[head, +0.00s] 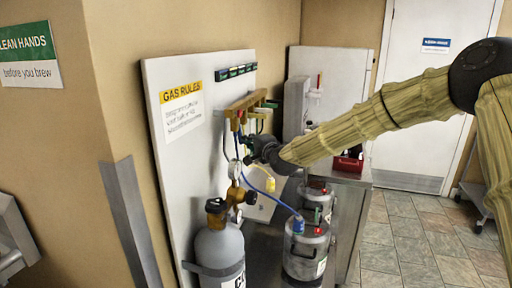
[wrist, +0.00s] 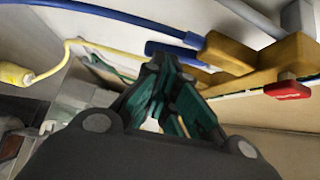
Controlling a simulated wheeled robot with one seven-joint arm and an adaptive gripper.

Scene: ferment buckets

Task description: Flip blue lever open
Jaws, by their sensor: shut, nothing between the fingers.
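The blue lever (wrist: 178,53) shows in the wrist view as a short blue bar against a brass valve body (wrist: 230,53). My gripper (wrist: 163,68) is shut and empty, with its fingertips right at the lever's lower side. They overlap the lever in the picture; I cannot tell whether they touch it. In the head view my gripper (head: 249,143) is just below the brass manifold (head: 246,104) on the white panel. The blue lever is too small and crowded there to make out clearly.
A red lever (wrist: 288,90) sits on the manifold to the right. A blue hose (wrist: 110,15) and a yellow hose (wrist: 110,48) run close by. Below stand a grey gas cylinder (head: 220,250) with a regulator and a steel keg (head: 305,250). Tiled floor at right is open.

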